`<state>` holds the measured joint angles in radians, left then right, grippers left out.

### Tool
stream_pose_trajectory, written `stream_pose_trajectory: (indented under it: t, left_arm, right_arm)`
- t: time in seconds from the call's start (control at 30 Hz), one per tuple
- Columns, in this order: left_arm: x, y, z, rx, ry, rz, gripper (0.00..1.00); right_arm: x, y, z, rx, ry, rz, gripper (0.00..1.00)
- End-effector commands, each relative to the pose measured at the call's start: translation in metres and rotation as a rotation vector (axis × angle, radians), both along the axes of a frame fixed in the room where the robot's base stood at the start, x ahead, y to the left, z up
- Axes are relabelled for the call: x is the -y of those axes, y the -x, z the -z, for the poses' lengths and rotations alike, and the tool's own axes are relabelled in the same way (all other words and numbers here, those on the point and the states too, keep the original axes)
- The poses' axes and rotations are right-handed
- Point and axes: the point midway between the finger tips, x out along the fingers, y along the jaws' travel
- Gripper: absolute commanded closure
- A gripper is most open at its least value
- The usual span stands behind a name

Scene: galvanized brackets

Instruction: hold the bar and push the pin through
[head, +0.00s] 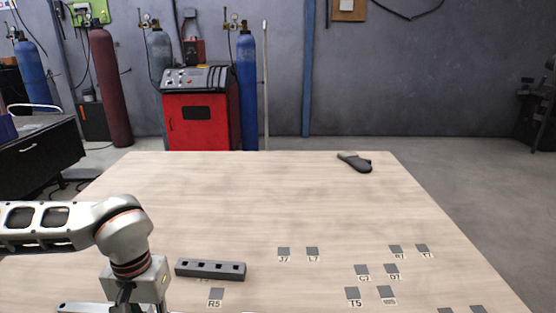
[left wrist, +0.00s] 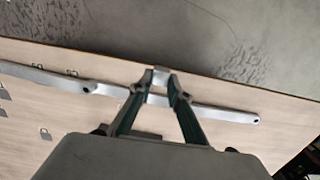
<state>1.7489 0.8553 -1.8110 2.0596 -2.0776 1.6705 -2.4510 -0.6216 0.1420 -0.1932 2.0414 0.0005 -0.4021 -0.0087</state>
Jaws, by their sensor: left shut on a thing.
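My left gripper (left wrist: 160,82) points down at the table and is shut on a long galvanized bar (left wrist: 215,113) that crosses between its fingers in the left wrist view. A hole shows near the bar's right end and another left of the fingers, where a curved grey length runs on to the left edge. I cannot tell whether that is one piece with the bar. In the head view my left gripper (head: 126,294) is at the lower left, its fingertips partly cut off. I cannot pick out the pin. My right gripper is not in view.
A dark grey block with several holes (head: 210,269) lies right of my left gripper. Small grey squares with labels, such as J7 (head: 284,252), dot the right and front of the table. A dark-handled tool (head: 356,162) lies at the far edge. The table's middle is clear.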

Motion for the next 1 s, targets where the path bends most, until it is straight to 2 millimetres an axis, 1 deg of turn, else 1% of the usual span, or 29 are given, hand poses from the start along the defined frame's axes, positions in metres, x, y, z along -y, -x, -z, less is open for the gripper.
stream_pose_trajectory:
  t: [0.53,0.63,0.77,0.87,1.0]
  left_arm:
    - [0.0,0.0,0.0,0.001,0.0,0.001,1.0]
    - [0.004,-0.004,0.0,0.002,-0.001,0.001,1.0]
    - [0.023,-0.021,-0.002,0.009,-0.005,0.004,1.0]
    - [0.047,-0.04,-0.004,0.017,-0.008,0.005,1.0]
    - [0.088,-0.065,-0.009,0.03,-0.011,0.006,1.0]
  right_arm:
    - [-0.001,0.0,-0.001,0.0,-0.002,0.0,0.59]
    - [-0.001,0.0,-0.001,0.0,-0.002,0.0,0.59]
    - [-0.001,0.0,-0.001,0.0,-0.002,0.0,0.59]
    - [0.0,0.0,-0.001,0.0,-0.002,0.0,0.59]
    - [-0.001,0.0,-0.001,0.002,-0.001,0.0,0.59]
